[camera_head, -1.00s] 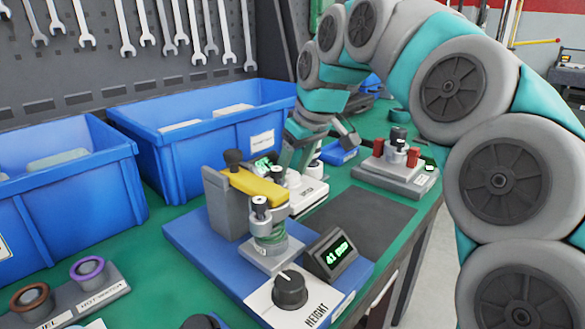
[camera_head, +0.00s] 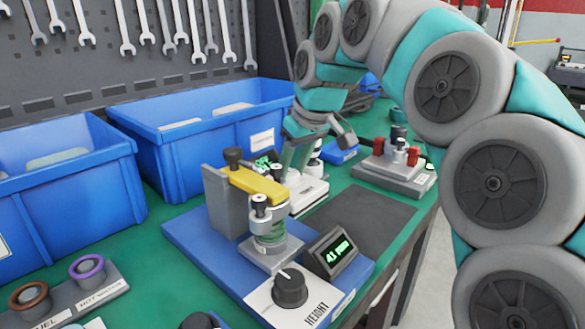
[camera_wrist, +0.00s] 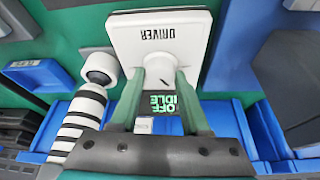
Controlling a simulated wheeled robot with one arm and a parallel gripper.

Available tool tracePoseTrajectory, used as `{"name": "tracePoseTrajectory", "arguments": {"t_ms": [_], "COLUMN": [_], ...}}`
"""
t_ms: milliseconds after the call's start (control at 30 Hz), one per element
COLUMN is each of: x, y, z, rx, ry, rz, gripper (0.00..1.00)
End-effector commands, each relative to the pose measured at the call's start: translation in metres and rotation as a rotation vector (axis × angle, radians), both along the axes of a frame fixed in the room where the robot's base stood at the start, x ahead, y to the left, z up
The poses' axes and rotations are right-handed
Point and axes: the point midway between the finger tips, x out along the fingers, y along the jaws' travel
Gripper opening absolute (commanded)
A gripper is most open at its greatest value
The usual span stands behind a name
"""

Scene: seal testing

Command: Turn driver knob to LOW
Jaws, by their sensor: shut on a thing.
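The driver box (camera_wrist: 193,23) is a white block with the word DRIVER, upside down in the wrist view. Its round white driver knob (camera_wrist: 155,62) carries a short dark mark. My gripper (camera_wrist: 157,78) has its two green fingers on either side of the knob and is shut on it. A dark display (camera_wrist: 160,106) shows green text reading OFF and IDLE, upside down, between the fingers. In the head view my gripper (camera_head: 296,160) is at the driver box (camera_head: 308,197), behind the yellow clamp, and the knob is mostly hidden there.
A blue fixture base (camera_head: 195,240) with a yellow clamp arm (camera_head: 258,186), a black HEIGHT knob (camera_head: 290,289) and a small readout (camera_head: 336,252) stands in front. Blue bins (camera_head: 190,150) stand behind to the left. A grey stand with red parts (camera_head: 398,174) is at right.

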Motion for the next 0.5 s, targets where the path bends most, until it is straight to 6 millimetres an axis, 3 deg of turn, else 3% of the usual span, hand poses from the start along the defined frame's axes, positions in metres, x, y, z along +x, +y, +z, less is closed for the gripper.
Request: {"name": "tracePoseTrajectory", "arguments": {"t_ms": [500], "x": [-0.0009], "y": [0.0012], "z": [-0.0018], "rx": [-0.004], "ry": [0.000], "rz": [-0.386], "gripper": [0.00]}}
